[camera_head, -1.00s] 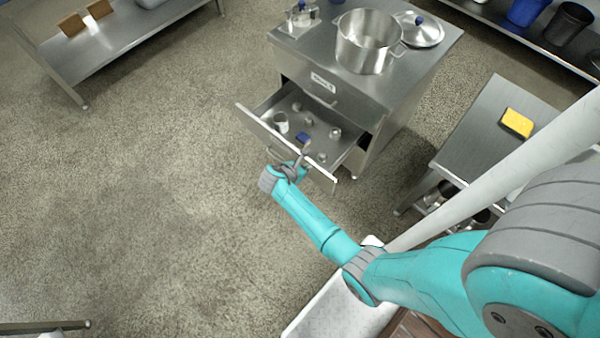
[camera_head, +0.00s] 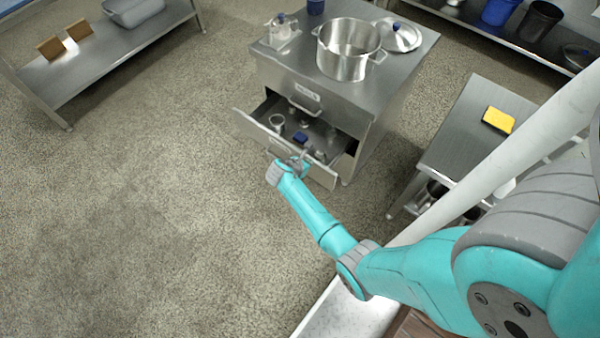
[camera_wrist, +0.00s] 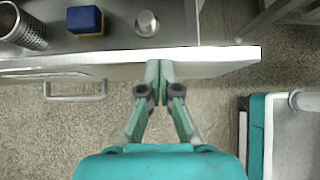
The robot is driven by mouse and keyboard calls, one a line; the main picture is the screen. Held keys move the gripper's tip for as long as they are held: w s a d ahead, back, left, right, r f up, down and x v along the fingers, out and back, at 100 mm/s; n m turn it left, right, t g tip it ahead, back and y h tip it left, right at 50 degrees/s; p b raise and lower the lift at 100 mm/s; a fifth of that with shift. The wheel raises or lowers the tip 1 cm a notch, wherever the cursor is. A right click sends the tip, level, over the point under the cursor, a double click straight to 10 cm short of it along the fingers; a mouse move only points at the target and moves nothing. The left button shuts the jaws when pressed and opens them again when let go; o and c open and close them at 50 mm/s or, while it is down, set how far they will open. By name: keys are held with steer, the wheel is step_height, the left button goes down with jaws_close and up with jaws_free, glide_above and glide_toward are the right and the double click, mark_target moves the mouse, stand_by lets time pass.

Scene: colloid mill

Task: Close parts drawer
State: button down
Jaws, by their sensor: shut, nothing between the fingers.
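The parts drawer (camera_head: 322,171) is the lower drawer of a steel cabinet (camera_head: 368,103) and stands partly open. Inside are a metal cup (camera_head: 277,122), a blue block (camera_head: 300,137) and small metal parts. My gripper (camera_head: 300,156) is at the drawer's front panel. In the wrist view, my gripper (camera_wrist: 159,68) is shut and empty, its fingertips against or very close to the drawer front (camera_wrist: 215,62). The drawer handle (camera_wrist: 75,91) is to the left of the fingers, apart from them. The blue block (camera_wrist: 85,20) and perforated cup (camera_wrist: 20,25) also show there.
A pot (camera_head: 347,50) and its lid (camera_head: 400,36) stand on the cabinet top. A steel side table (camera_head: 465,140) with a yellow sponge (camera_head: 498,120) is at the right. A low shelf (camera_head: 110,55) is at the upper left. The floor at left is clear.

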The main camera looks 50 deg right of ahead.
steer(key=d, duration=1.4)
steer(key=shift+w+d, duration=0.15)
steer(key=shift+w, duration=0.1)
